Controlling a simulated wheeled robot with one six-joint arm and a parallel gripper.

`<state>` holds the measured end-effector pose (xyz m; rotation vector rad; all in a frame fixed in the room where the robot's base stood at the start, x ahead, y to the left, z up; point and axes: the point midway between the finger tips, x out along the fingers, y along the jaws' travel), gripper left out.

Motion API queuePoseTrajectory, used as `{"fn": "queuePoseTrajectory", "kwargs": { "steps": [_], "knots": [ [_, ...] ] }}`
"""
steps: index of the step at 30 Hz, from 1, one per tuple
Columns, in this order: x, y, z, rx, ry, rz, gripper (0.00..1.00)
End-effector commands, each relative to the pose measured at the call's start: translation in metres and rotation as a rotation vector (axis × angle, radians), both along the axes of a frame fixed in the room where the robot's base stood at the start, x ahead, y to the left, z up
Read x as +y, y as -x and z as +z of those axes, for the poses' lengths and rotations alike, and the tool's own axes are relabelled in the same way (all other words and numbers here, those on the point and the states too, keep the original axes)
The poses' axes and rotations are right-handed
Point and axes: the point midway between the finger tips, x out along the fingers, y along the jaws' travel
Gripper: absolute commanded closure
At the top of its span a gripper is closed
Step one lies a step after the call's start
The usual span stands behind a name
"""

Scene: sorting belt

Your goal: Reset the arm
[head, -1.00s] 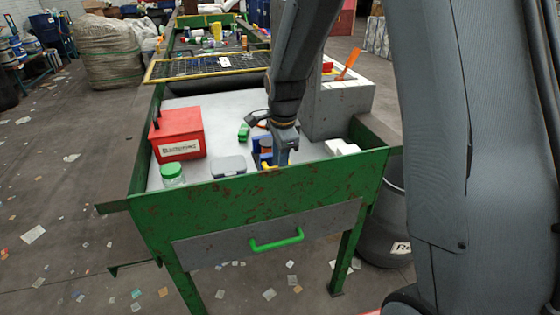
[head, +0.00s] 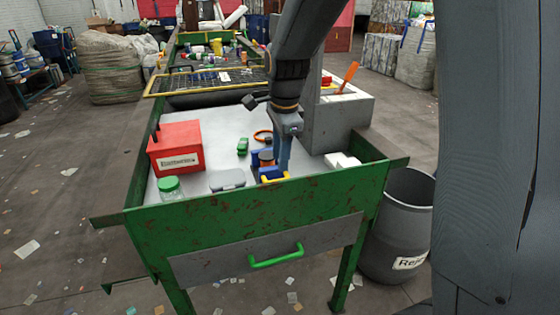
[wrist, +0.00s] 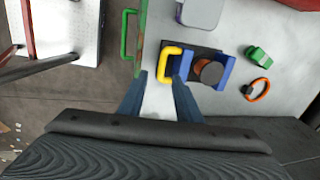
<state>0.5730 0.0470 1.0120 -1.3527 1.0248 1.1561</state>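My gripper (wrist: 158,92) is open, its two blue fingers apart with nothing between them. In the wrist view the fingertips are just short of a yellow handle (wrist: 168,62) on a blue holder (wrist: 222,72) with a dark round piece in it. In the head view my gripper (head: 284,160) is over the right part of the green table (head: 225,225), close to the blue holder (head: 267,171) and its yellow handle (head: 275,179). Whether a finger touches the handle cannot be told.
A red box (head: 176,147), a green-lidded jar (head: 170,189), a grey case (head: 227,180), a green block (head: 242,146) and an orange ring (head: 262,136) share the tabletop. A grey block (head: 340,115) stands at right. A reject bin (head: 400,225) stands beside the table.

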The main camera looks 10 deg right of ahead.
Motion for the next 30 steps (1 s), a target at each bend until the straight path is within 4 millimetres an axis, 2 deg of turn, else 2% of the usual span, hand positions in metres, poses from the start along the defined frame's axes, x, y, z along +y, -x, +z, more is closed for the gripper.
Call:
{"fn": "queuePoseTrajectory", "kwargs": {
  "steps": [7, 11, 14, 24, 30],
  "knots": [
    [0.0, 0.001, 0.0, 0.0, 0.001, 0.006, 0.69],
    [-0.004, 0.011, -0.003, -0.004, 0.017, 0.094, 0.69],
    [-0.011, 0.03, -0.008, -0.013, 0.048, 0.252, 0.69],
    [-0.035, 0.111, -0.031, -0.047, 0.195, 0.95, 0.69],
    [-0.044, 0.154, -0.044, -0.058, 0.278, 1.31, 0.69]
  ]
}}
